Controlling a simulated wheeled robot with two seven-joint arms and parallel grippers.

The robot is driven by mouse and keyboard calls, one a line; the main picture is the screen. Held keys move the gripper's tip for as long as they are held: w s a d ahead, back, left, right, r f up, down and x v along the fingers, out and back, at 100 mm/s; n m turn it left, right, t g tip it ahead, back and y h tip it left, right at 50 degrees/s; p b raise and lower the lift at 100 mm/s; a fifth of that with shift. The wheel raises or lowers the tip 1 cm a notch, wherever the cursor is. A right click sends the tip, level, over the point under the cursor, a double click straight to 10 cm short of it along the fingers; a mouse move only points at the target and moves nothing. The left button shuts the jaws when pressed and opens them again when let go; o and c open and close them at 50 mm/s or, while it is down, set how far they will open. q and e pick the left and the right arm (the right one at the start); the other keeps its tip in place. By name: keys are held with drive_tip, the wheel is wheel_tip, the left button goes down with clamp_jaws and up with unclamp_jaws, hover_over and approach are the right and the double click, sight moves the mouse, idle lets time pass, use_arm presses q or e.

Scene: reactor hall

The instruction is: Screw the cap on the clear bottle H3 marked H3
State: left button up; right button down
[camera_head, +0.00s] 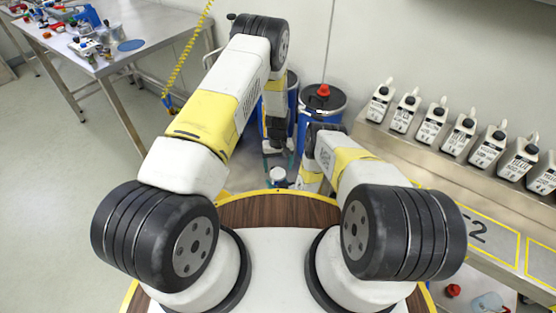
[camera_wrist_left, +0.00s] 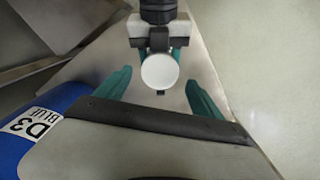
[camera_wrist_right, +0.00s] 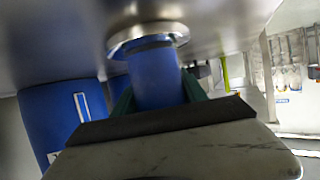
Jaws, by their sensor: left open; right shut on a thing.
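My left gripper (camera_head: 276,152) hangs near the blue drums in the head view. In the left wrist view its teal fingers (camera_wrist_left: 157,84) are spread open, one either side of a white round cap-like top (camera_wrist_left: 159,71), not touching it. The same white top shows in the head view (camera_head: 278,174). My right gripper (camera_wrist_right: 158,93) is shut on a blue-looking cylinder (camera_wrist_right: 154,78) under a round metallic rim (camera_wrist_right: 148,38). I take this to be the bottle; no H3 mark is readable. Whether the white top is screwed down cannot be seen.
Blue drums (camera_head: 322,106) stand behind the grippers; one, marked D3 BLUE, shows in the left wrist view (camera_wrist_left: 38,135). Several white labelled jugs (camera_head: 432,122) line a shelf on the right. A metal table (camera_head: 140,45) with loose items is at back left.

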sight(277, 182)
use_arm(q)
drive_tip(key=shift+f, duration=1.75)
drive_tip(key=c, duration=1.5)
drive_tip(key=o, duration=1.6)
drive_tip(key=shift+o, duration=0.2)
drive_tip(key=shift+r, duration=0.15)
wheel_tip(277, 182, up, 12)
use_arm(e)
drive_tip(key=shift+r, duration=0.1)
drive_tip(key=shift+r, duration=1.45)
